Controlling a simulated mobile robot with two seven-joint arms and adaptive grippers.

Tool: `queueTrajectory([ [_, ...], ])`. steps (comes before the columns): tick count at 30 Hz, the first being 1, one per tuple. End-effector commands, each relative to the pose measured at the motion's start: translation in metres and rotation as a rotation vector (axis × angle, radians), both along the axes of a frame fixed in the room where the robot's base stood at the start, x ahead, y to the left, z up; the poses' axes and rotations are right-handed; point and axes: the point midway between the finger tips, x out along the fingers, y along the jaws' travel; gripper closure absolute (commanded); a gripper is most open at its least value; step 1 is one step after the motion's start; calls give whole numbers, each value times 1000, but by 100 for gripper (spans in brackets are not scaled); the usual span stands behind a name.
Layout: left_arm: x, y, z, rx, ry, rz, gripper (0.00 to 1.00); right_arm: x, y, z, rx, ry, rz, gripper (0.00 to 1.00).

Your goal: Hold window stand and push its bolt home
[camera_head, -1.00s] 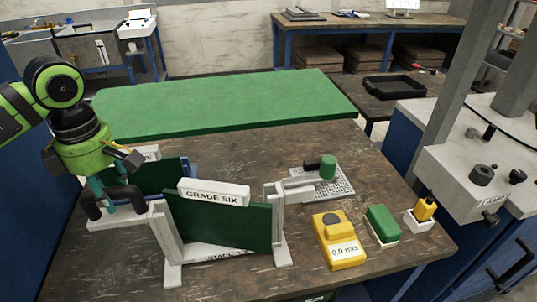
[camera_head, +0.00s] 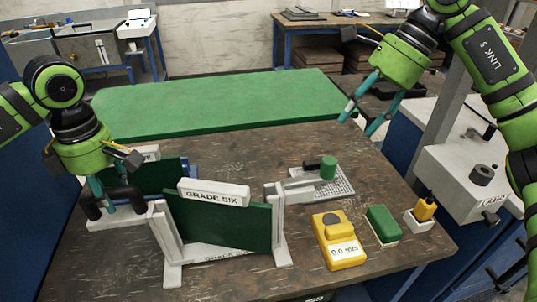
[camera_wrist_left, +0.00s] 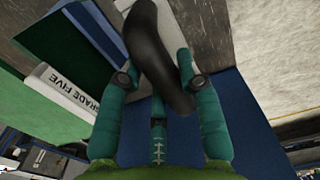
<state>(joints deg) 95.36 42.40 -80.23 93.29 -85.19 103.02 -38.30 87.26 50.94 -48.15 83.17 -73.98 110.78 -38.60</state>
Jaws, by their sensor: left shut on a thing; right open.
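The window stand (camera_head: 277,235) is a pale grey frame upright on the brown table, with a dark green panel (camera_head: 225,222) between its posts. A white block marked GRADE SIX lies along the panel's top. My right gripper (camera_head: 358,124) is open and empty, above and behind the green knob.
A yellow meter (camera_head: 335,240), a green-and-white block (camera_head: 383,223) and a small yellow bottle (camera_head: 425,209) in a white holder stand at the table's right. A perforated plate (camera_head: 345,184) lies by the knob. A long green board (camera_head: 215,103) lies behind.

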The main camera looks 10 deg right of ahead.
Motion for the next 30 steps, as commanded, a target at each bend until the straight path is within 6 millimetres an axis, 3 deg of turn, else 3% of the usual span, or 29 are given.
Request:
queueTrajectory([
  [8,-2,1,-5,6,12,-4,100,1,0,-17,-99,-18,0,46],
  [21,-2,1,-4,7,13,-4,100,6,31,-93,-92,-16,0,46],
  [30,-2,1,-5,7,13,-4,100,8,39,-112,-91,-19,-1,46],
])
